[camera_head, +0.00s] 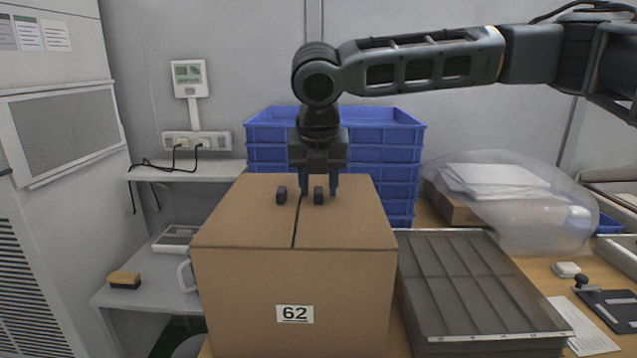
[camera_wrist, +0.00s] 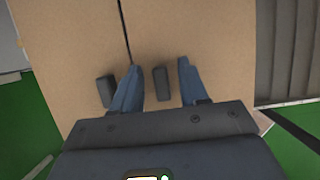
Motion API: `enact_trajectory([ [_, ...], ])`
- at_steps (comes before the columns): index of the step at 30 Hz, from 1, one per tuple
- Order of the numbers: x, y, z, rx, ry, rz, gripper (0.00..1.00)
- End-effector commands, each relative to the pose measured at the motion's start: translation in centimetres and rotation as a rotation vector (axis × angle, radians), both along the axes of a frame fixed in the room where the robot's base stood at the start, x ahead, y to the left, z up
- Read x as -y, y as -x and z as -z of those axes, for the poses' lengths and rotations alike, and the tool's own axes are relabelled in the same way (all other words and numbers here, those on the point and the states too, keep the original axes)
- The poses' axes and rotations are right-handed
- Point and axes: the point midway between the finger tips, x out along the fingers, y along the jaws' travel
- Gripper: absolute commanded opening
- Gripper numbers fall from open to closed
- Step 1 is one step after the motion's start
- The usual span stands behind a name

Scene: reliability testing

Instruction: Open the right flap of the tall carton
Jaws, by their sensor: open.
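The tall carton (camera_head: 294,290) stands in the middle of the head view, with a "62" label on its front. Its left flap (camera_head: 240,215) and right flap (camera_head: 345,225) lie flat and meet at a dark seam. Each flap bears a small dark block near the seam: a left block (camera_head: 281,195) and a right block (camera_head: 318,195). My gripper (camera_head: 319,188) points down over the right flap and is open. In the wrist view, the right block (camera_wrist: 161,83) shows between my two fingers, apart from both. The left block (camera_wrist: 106,91) is outside them, beside the left finger. Fingertip height above the flap is unclear.
Stacked blue crates (camera_head: 385,130) stand behind the carton. A grey ribbed tray (camera_head: 470,280) is close on its right. A clear bag (camera_head: 520,205) lies farther right. A side shelf (camera_head: 150,285) with a brush (camera_head: 125,280) is on the left. The space above the carton's front is clear.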

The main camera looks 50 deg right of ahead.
Motion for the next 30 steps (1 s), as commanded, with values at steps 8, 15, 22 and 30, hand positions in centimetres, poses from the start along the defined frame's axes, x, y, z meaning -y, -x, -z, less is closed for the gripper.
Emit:
enact_trajectory([
  [8, -0.02, -0.01, -0.01, 0.000, 0.000, 0.000, 0.34],
  [15, -0.03, 0.00, -0.01, 0.001, -0.001, 0.000, 0.11],
  [22, -0.03, -0.01, -0.02, 0.001, -0.001, 0.000, 0.00],
  [30, -0.04, 0.00, -0.02, 0.000, -0.001, 0.000, 0.00],
])
